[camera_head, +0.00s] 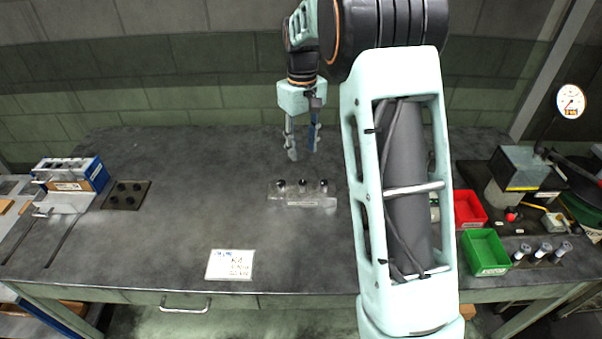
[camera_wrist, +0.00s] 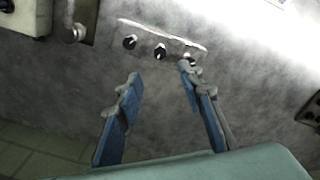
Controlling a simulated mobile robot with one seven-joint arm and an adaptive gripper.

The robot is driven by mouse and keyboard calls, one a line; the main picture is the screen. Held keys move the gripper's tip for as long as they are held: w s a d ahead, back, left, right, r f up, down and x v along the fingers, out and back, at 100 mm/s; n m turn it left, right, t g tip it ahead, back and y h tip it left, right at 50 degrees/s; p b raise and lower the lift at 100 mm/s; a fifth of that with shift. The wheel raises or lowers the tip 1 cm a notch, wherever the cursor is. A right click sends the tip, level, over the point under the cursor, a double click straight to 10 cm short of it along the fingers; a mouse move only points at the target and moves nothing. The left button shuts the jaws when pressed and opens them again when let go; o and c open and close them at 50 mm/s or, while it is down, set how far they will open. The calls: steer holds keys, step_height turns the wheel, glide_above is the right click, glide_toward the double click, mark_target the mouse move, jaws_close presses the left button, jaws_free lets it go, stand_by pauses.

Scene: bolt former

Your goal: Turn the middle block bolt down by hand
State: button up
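A clear-grey block (camera_head: 312,201) lies near the middle of the bench with three dark-headed bolts in a row. The middle block bolt (camera_head: 302,183) stands between the other two. In the wrist view the block (camera_wrist: 185,38) shows beyond my fingertips, with the middle bolt (camera_wrist: 160,52) at its centre and the right bolt partly hidden by a finger. My gripper (camera_head: 303,152) hangs above the bench behind the block, apart from it. In the wrist view my gripper (camera_wrist: 158,72) is open, with nothing between its blue fingers.
A blue-and-white fixture (camera_head: 75,175) and a dark plate with holes (camera_head: 126,195) are at the left. A white written card (camera_head: 230,265) lies in front. A red bin (camera_head: 469,209), a green bin (camera_head: 485,252) and upright cylinders (camera_head: 545,250) stand at the right. The bench around the block is clear.

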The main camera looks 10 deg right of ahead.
mark_target(301, 182)
steer(key=f+n+p, duration=0.1)
steer(key=f+n, duration=0.3)
steer(key=f, duration=0.1)
steer(key=f+n+p, duration=0.1)
steer(key=f+n, duration=0.4)
steer(key=f, duration=0.1)
steer(key=shift+a, duration=0.2)
jaws_close()
stand_by(0.4)
